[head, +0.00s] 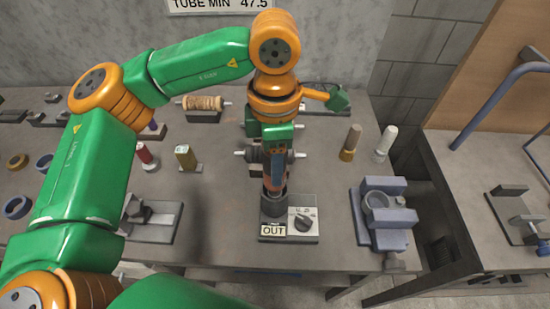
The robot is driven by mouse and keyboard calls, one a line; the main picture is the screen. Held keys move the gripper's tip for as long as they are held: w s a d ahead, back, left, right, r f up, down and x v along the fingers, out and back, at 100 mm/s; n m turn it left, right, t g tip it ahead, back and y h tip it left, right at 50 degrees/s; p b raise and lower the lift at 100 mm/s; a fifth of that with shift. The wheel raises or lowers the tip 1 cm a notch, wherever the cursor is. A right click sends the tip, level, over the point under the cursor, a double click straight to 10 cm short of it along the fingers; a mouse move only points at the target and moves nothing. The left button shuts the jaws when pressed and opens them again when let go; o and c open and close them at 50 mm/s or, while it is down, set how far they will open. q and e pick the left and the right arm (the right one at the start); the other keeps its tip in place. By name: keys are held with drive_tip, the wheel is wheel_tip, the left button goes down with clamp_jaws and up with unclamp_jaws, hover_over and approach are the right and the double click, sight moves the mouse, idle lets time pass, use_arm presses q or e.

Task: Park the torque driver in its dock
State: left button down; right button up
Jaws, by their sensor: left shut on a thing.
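My left gripper (274,153) hangs down at the middle of the table, shut on the torque driver. The torque driver (274,178) is a slim reddish-brown and dark tool, held about upright below the jaws. Its lower end meets the dark round cup of the dock (273,206) in this view; I cannot tell whether it is inside or just above. The dock has a light grey plate with a dark dial (303,222) and a white label reading OUT (273,230). My gripper hides the driver's upper part. My right gripper is not in view.
A blue-grey vise (385,215) stands right of the dock. A dark roller with pale ends (295,155) lies behind the driver.

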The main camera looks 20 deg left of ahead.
use_arm(q)
drive_tip(key=shift+f+b, duration=1.9)
drive_tip(key=shift+f, duration=0.15)
idle(1.5)
drive_tip(key=shift+c, duration=1.1)
unclamp_jaws()
